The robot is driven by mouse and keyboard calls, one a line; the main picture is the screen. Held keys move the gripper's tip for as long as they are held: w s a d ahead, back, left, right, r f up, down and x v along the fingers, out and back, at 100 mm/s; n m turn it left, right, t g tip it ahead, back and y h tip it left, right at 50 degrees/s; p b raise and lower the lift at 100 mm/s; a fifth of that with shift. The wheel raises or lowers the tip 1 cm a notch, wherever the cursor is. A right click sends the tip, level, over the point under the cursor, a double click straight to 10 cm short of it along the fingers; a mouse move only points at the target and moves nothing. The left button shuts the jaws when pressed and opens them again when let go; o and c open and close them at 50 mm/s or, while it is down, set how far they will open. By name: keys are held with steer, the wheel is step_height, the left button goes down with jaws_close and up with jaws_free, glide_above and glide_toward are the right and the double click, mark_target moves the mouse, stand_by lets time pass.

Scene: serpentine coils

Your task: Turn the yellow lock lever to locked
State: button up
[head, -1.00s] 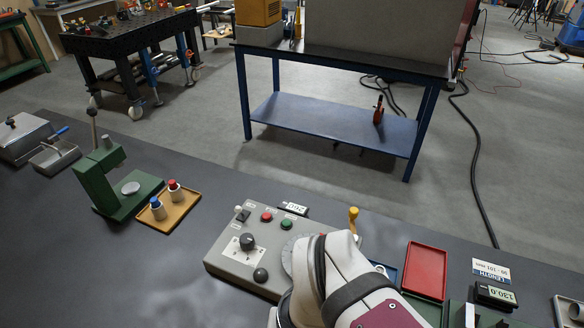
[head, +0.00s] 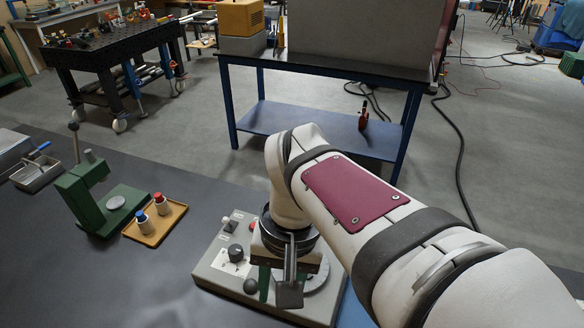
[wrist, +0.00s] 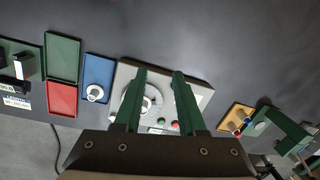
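The yellow lever is not visible now. In the head view my arm covers the right part of the grey control box (head: 222,283), where the lever stood; in the wrist view I cannot make it out. The control box also shows in the wrist view (wrist: 203,97), with a pale round dial (wrist: 153,100) partly behind my fingers. My gripper (wrist: 158,76) points down over the box, its two green fingers apart with nothing seen between them. In the head view my gripper is above the box's dial side, with its fingers partly hidden by the wrist.
The wrist view shows a blue tray (wrist: 98,70) holding a ring, a green tray (wrist: 62,58) and a red tray (wrist: 62,98) beside the box. A tan tray (head: 152,238) with two small cylinders and a green press (head: 82,200) stand left of the box in the head view.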

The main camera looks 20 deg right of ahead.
steer(key=shift+o, duration=1.1)
steer(key=w+d+r, duration=0.1)
steer(key=w+d, duration=0.5)
steer(key=w, duration=0.2)
steer(key=shift+w+r+m, duration=0.4)
steer(key=shift+o, duration=0.2)
steer(key=w+d, duration=0.5)
steer(key=d, duration=0.1)
steer(key=shift+w+m+h, duration=0.3)
steer(key=w+d+f+m, duration=0.1)
steer(key=w+d+f, duration=0.15)
steer(key=d, duration=0.35)
steer(key=w+d+f, duration=0.2)
steer(key=w+d, duration=0.2)
steer(key=d, duration=0.3)
steer(key=shift+h, duration=0.4)
steer(key=f, duration=1)
steer(key=d+f, duration=0.1)
steer(key=f, duration=0.4)
steer(key=shift+w, duration=0.15)
steer(key=shift+f, duration=0.35)
jaws_close()
steer(key=shift+r, duration=0.1)
